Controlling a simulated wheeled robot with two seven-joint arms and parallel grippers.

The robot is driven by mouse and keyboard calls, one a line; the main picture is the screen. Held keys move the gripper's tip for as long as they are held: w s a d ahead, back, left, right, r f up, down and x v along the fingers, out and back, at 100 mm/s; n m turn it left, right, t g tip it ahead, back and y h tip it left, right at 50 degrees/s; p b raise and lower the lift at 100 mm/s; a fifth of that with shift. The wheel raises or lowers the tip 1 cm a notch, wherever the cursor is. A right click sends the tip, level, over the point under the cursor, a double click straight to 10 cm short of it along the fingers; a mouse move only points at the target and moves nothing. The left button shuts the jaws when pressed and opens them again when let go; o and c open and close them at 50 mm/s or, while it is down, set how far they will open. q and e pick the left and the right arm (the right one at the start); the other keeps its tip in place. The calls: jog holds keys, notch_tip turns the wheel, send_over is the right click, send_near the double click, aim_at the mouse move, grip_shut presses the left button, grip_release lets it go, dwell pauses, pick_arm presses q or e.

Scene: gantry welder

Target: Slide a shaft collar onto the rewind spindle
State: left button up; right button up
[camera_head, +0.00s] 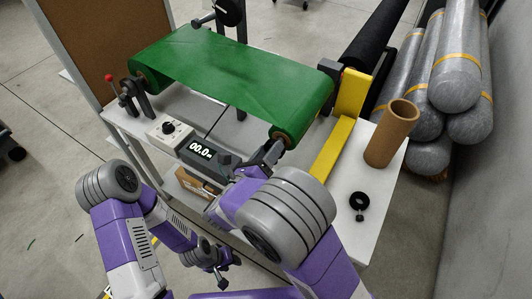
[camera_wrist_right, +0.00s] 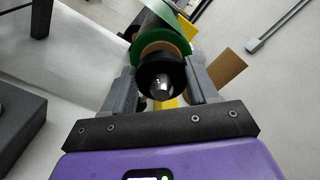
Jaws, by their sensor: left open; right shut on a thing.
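My right gripper (camera_head: 272,155) is at the near end of the green roll (camera_head: 292,128), at the table's front edge. In the right wrist view my right gripper (camera_wrist_right: 160,82) is shut on a black shaft collar (camera_wrist_right: 147,72). The shiny round spindle end (camera_wrist_right: 161,89) shows within the collar's ring, in front of the roll's brown core (camera_wrist_right: 158,47). How far the collar sits along the spindle cannot be told. A second black collar (camera_head: 358,200) with a small screw lies on the white table at right. My left gripper (camera_head: 220,264) is open and empty, low in front of the table.
The white table (camera_head: 385,186) carries a brown cardboard tube (camera_head: 392,133), a yellow bracket (camera_head: 333,148), a dial box (camera_head: 171,132) and a display box (camera_head: 203,152). Green web (camera_head: 225,70) stretches across between rollers. Wrapped grey rolls (camera_head: 455,75) are stacked at right.

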jog(key=shift+x, duration=1.05)
jog(key=o, duration=1.2)
jog(key=p+v, duration=0.2)
jog(key=v, duration=0.5)
jog(key=shift+s+a, duration=0.2)
jog(key=shift+s, duration=0.05)
jog(key=shift+w+d, duration=0.1)
jog(key=shift+w, duration=0.05)
jog(key=b+x, duration=0.1)
jog(key=x, duration=0.6)
jog(key=shift+d+f+b, duration=0.1)
jog(key=shift+b, duration=0.2)
jog(key=shift+a, duration=0.25)
jog(key=shift+s+a, duration=0.3)
jog(key=shift+s, duration=0.35)
